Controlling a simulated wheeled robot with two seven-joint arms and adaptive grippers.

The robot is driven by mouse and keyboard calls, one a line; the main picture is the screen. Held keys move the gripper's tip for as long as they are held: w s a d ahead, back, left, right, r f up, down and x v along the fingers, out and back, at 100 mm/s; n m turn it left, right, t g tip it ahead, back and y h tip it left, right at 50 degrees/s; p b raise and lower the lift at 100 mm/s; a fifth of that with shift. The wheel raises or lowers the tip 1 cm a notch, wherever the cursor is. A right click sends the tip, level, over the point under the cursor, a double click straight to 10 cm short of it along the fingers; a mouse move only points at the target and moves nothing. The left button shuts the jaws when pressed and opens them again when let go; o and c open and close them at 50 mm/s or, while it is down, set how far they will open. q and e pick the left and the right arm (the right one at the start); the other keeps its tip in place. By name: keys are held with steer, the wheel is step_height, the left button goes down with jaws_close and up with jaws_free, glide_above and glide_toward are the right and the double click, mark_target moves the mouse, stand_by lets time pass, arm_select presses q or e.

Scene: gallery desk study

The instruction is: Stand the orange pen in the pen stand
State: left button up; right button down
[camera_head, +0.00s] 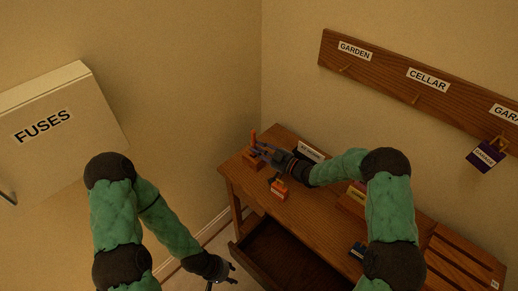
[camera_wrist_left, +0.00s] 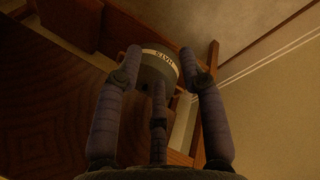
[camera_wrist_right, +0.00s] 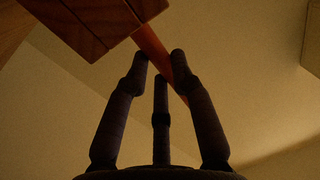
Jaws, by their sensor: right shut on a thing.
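The orange pen (camera_head: 253,137) is upright at the pen stand, a wooden block (camera_head: 250,160) on the desk's far left corner. My right gripper (camera_head: 259,150) is shut on the pen beside the stand. In the right wrist view the pen (camera_wrist_right: 153,48) runs at a slant between the fingers and passes behind the stand's block (camera_wrist_right: 85,18). Whether its lower end is in a hole is hidden. My left gripper (camera_head: 231,275) is empty and open, low in front of the desk; its spread fingers (camera_wrist_left: 160,75) show in the left wrist view.
The desk (camera_head: 320,215) has an open drawer (camera_head: 285,250) at its front. An orange labelled item (camera_head: 279,190) and a dark item (camera_head: 357,250) lie on top. A grey tub marked HATS (camera_wrist_left: 157,62) is beyond my left gripper. A fuse box (camera_head: 60,125) and key rail (camera_head: 400,85) are on the walls.

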steer(key=shift+b, duration=0.55)
stand_by(1.4)
steer(key=shift+f+b, duration=0.45)
steer(key=shift+f, duration=0.1)
